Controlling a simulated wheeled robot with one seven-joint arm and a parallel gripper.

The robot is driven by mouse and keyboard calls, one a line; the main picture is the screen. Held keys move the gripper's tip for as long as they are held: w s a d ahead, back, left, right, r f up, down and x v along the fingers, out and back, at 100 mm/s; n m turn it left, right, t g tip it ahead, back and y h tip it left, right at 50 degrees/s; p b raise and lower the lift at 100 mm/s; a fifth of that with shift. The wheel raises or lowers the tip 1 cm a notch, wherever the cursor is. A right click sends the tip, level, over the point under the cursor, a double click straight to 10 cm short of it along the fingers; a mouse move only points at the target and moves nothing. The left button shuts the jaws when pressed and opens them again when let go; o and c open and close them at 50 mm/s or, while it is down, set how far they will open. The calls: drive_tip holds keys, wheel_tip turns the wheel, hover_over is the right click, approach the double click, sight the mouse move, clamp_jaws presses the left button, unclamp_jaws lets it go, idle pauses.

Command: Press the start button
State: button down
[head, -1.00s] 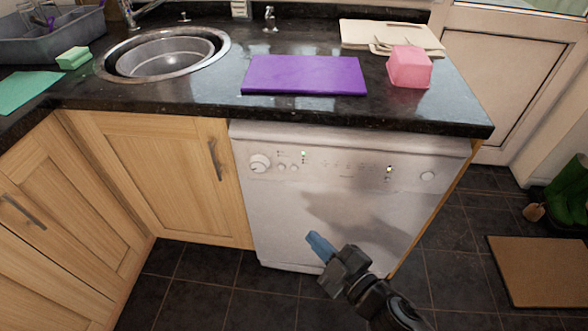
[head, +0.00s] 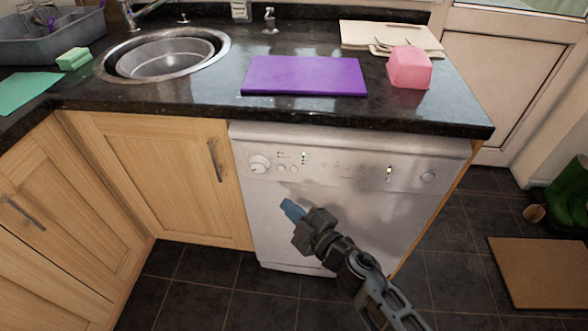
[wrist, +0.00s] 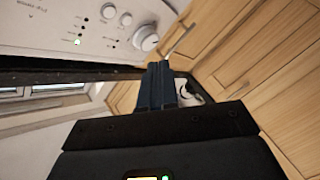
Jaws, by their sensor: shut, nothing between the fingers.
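The white dishwasher (head: 330,215) stands under the counter, with a control panel along its top. The panel has a large round knob (head: 260,163) at left, two small round buttons (head: 287,168) beside it, and a lone round button (head: 428,176) at right. I cannot read which one is labelled start. My gripper (head: 290,208) is shut and empty, its blue fingers in front of the door, below the left part of the panel. In the wrist view the shut fingers (wrist: 160,75) show below the knob (wrist: 145,37) and small buttons (wrist: 117,14), apart from them in the picture.
The dark granite counter edge (head: 350,119) overhangs the panel. A wooden cupboard (head: 160,180) with a handle stands to the left. The tiled floor in front is clear; a brown mat (head: 545,270) lies right.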

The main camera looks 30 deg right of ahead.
drive_tip(key=w+d, duration=0.4)
drive_tip(key=w, duration=0.3)
drive_tip(key=shift+d, duration=0.35)
drive_tip(key=shift+p, duration=0.3)
idle(1.6)
drive_tip(key=shift+w+d, duration=0.25)
drive_tip(key=shift+w, duration=0.05)
drive_tip(key=shift+w+d, duration=0.15)
drive_tip(key=shift+w, duration=0.1)
idle(0.8)
drive_tip(key=shift+s, duration=0.1)
drive_tip(key=shift+s+a+p, duration=0.4)
drive_tip(key=shift+s, duration=0.15)
drive_tip(key=s+a, duration=0.1)
drive_tip(key=s, duration=0.1)
drive_tip(key=s+a, duration=0.2)
idle(0.6)
